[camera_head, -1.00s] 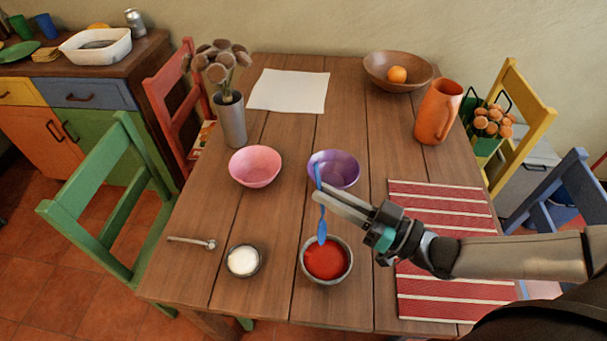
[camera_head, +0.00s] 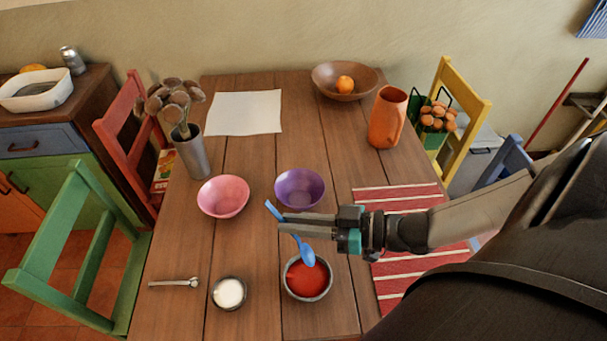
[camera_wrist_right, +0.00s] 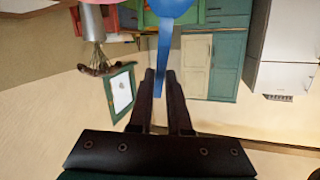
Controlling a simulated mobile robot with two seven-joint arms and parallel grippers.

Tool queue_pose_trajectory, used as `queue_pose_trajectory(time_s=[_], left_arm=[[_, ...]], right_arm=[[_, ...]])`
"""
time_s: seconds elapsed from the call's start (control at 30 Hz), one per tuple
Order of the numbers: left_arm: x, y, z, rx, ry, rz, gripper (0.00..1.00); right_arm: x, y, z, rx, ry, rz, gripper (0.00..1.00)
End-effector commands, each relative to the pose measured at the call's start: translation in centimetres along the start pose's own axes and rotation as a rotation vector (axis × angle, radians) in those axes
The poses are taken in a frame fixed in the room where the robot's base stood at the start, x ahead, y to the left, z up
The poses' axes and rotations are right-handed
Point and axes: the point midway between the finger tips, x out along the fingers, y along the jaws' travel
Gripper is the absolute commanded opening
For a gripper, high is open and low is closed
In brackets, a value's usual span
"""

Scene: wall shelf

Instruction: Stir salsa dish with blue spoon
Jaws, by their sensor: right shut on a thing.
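The salsa dish (camera_head: 308,279) is a grey bowl of red salsa near the front of the wooden table. My right gripper (camera_head: 284,224) is shut on the blue spoon (camera_head: 308,257) by its handle. The spoon is tilted, its bowl end pointing down over the far part of the salsa dish. Whether the spoon touches the salsa I cannot tell. In the right wrist view the blue spoon (camera_wrist_right: 164,62) runs between the two fingers (camera_wrist_right: 162,85). My left gripper is not in view.
A small bowl of white stuff (camera_head: 229,293) and a small metal spoon (camera_head: 175,283) lie left of the dish. Pink (camera_head: 223,197) and purple (camera_head: 300,189) bowls stand behind. A striped red mat (camera_head: 405,290) is to the right. A grey vase (camera_head: 190,152) stands at back left.

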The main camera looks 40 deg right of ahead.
Motion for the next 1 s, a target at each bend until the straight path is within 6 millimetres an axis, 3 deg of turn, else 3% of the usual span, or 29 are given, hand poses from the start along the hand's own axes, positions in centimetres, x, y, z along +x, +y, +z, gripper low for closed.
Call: queue_pose_trajectory(time_s=[0.37,1.0], left_arm=[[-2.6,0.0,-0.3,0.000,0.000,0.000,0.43],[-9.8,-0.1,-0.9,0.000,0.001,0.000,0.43]], right_arm=[[1.9,-0.8,0.0,-0.069,-0.241,-0.029,0.00],[4.9,-1.9,0.8,-0.174,-0.618,-0.074,0.00]])
